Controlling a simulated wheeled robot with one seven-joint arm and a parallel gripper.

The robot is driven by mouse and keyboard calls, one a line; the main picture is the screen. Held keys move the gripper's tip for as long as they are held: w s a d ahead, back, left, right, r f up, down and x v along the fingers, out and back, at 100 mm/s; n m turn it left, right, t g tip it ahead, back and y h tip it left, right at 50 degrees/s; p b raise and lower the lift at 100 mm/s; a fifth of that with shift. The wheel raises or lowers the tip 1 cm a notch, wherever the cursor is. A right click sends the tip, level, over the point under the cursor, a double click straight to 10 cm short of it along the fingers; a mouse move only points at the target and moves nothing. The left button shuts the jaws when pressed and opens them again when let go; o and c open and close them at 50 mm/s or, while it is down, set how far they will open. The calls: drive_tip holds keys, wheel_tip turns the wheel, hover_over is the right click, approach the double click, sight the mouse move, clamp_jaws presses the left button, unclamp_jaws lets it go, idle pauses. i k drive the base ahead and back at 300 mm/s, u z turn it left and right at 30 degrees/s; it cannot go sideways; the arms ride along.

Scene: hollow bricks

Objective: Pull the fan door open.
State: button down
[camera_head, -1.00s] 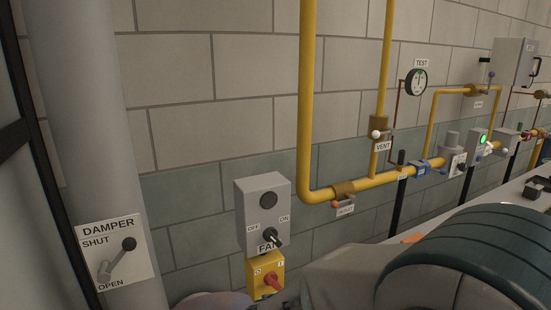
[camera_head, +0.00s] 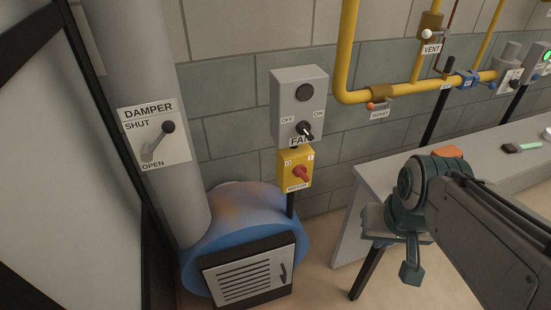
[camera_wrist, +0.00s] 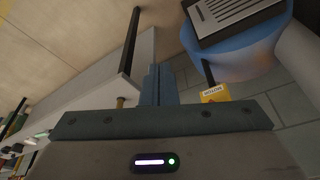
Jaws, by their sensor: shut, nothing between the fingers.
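The fan door is a pale louvred panel (camera_head: 240,282) in a dark frame, on the front of the blue round fan housing (camera_head: 235,225) at the bottom centre. Its dark handle (camera_head: 283,272) is on the right side, and the door looks closed. In the wrist view the louvred door (camera_wrist: 228,10) is upside down at the top right edge, partly cut off. My gripper (camera_head: 410,274) is shut and empty, to the right of the door and clearly apart from it. Its closed fingers also show in the wrist view (camera_wrist: 160,82).
A grey bench (camera_head: 380,180) stands right of the fan, behind my arm. A fan switch box (camera_head: 298,100) and yellow motor switch (camera_head: 295,172) are above the housing. A grey duct with the damper plate (camera_head: 155,135) rises at left. Floor shows between fan and bench.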

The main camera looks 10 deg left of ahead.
sight(240, 280)
drive_tip(key=z, duration=1.75)
drive_tip(key=k, duration=0.4)
drive_tip(key=u, duration=1)
